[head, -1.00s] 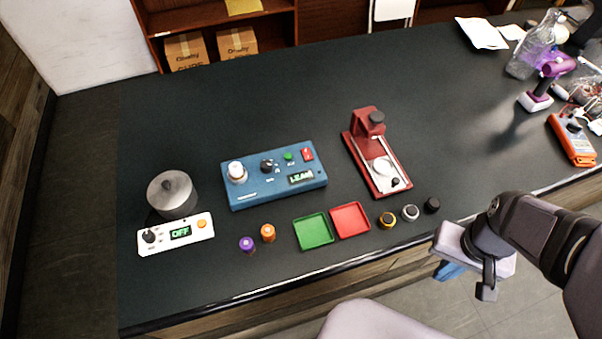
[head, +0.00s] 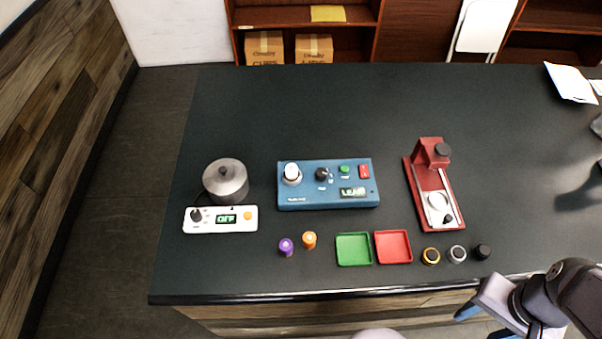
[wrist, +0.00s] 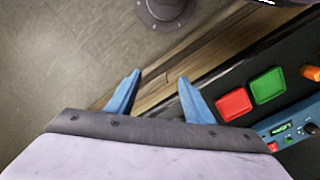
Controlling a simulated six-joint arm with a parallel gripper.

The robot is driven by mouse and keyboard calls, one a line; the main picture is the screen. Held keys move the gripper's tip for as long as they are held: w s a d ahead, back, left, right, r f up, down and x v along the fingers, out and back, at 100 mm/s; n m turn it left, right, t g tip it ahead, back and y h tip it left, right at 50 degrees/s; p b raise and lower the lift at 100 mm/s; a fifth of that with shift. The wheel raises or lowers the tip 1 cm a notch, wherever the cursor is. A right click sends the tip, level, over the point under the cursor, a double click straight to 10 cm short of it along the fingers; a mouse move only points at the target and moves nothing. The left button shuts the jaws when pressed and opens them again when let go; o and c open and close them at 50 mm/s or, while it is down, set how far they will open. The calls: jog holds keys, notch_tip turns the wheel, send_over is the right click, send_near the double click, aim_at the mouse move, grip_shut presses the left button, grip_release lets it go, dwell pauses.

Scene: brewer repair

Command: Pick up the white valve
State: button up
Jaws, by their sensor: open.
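The white valve (head: 292,172) stands upright in a round seat at the left end of the blue tester box (head: 328,197), whose display seems to read "LEAK". The tester also shows at the right edge of the wrist view (wrist: 290,130), but the white valve is not in that view. My gripper (head: 484,322) is at the lower right of the head view, off the table's front edge and far from the valve. In the wrist view its blue fingers (wrist: 160,76) are apart with nothing between them.
A purple valve (head: 286,247), an orange valve (head: 309,240), a green tray (head: 354,262) and a red tray (head: 393,260) line the front. Several ring and cap parts, a red stand (head: 421,185), and a pot (head: 226,183) by a white controller (head: 240,227) surround the tester.

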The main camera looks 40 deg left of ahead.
jog(key=w+a+r+n, duration=0.25)
jog(key=w+a, duration=0.45)
jog(key=a, duration=0.4)
jog(key=w+a+r+n, duration=0.25)
jog(key=w+a, duration=0.55)
jog(key=a, duration=0.4)
jog(key=n+y+b, duration=0.1)
jog(key=n+b, duration=0.1)
jog(key=n, duration=0.4)
send_near(292, 168)
jog(key=s+f, duration=0.1)
jog(key=shift+t, duration=0.4)
jog(key=shift+w+a+f+p, duration=0.15)
jog(key=shift+f+p, duration=0.65)
jog(key=shift+f, duration=0.4)
jog(key=shift+w+a+f+p, duration=0.15)
jog(key=shift+f+p, duration=0.6)
jog(key=shift+f, duration=0.45)
jog(key=shift+w+a+f+p, duration=0.15)
jog(key=shift+f+p, duration=0.65)
jog(key=shift+f, duration=0.4)
grip_shut()
